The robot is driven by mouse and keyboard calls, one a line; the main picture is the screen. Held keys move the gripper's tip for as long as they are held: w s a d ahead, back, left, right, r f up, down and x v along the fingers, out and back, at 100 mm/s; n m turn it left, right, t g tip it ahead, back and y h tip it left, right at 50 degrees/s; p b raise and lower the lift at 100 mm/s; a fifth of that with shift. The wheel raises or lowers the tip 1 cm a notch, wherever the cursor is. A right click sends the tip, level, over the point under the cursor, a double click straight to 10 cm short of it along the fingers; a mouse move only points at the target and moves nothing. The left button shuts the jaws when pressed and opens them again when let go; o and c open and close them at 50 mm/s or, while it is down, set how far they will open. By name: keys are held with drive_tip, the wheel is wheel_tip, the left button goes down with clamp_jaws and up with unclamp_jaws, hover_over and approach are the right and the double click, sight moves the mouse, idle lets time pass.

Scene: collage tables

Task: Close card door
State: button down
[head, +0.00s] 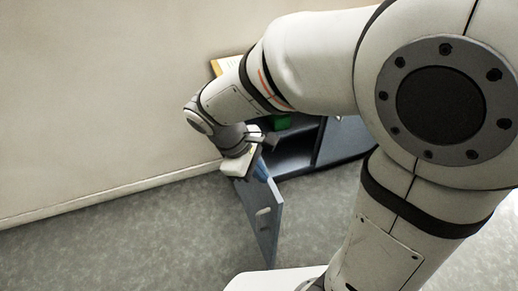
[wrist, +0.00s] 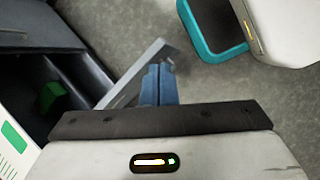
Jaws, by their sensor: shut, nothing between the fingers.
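The card door (head: 264,215) is a blue-grey panel with a pale handle, standing swung open from a low dark cabinet (head: 335,142). In the wrist view the door (wrist: 136,72) shows as a grey strip running up and right behind the fingers. My gripper (wrist: 159,72) has its blue fingers together with nothing between them. It is at the door's upper part, close to its inner side; I cannot tell whether it touches. In the head view the fingers (head: 262,170) show just behind the door's top edge. My arm hides part of the cabinet.
A green object (wrist: 53,96) sits inside the open compartment; it also shows in the head view (head: 283,122). The grey floor (head: 130,235) in front is clear. A plain wall (head: 100,90) stands at the left. A teal-rimmed dark item (wrist: 212,30) shows at the wrist view's top right.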

drive_tip(key=a+f+n+t+h+b, duration=0.3)
drive_tip(key=a+f+n+h, duration=0.1)
drive_tip(key=a+f+n, duration=0.5)
drive_tip(key=b, duration=0.2)
approach(271, 199)
wheel_tip(271, 199, down, 4)
drive_tip(key=d, duration=0.1)
drive_tip(key=w+d, duration=0.1)
drive_tip(key=d, duration=0.1)
drive_tip(key=shift+d+r+m, duration=0.1)
drive_tip(key=shift+d+m, duration=0.15)
drive_tip(key=shift+m, duration=0.15)
drive_tip(key=shift+w+d, duration=0.15)
drive_tip(key=shift+d, duration=0.2)
drive_tip(key=shift+d, duration=0.1)
